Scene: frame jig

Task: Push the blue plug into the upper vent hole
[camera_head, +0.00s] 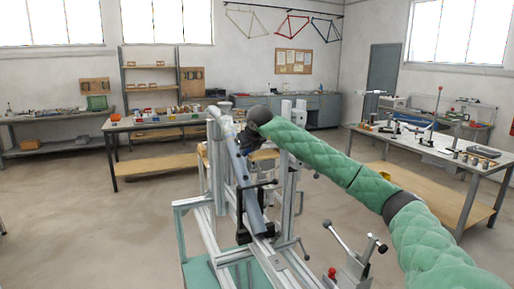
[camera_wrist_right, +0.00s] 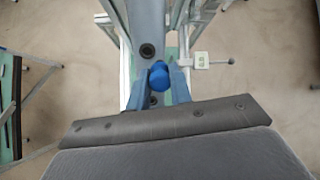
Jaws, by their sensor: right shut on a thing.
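The blue plug (camera_wrist_right: 158,76) is between the two fingertips of my right gripper (camera_wrist_right: 160,82) in the right wrist view. The gripper is shut on it. The plug is in front of the grey frame tube (camera_wrist_right: 147,22); whether it touches the tube I cannot tell. One dark round hole (camera_wrist_right: 148,51) shows in the tube just beyond the plug, and another dark hole (camera_wrist_right: 153,100) shows between the fingers on the near side. In the head view my right gripper (camera_head: 246,139) is at the upper part of the grey tube (camera_head: 235,160); the plug is too small to make out there. My left gripper is not in view.
The tube is clamped in an upright aluminium jig (camera_head: 215,180) with black clamps. A lever clamp with a red knob (camera_head: 332,273) stands at the lower right. A bench (camera_head: 445,152) stands at the right, and shelving at the back. The floor at the left is clear.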

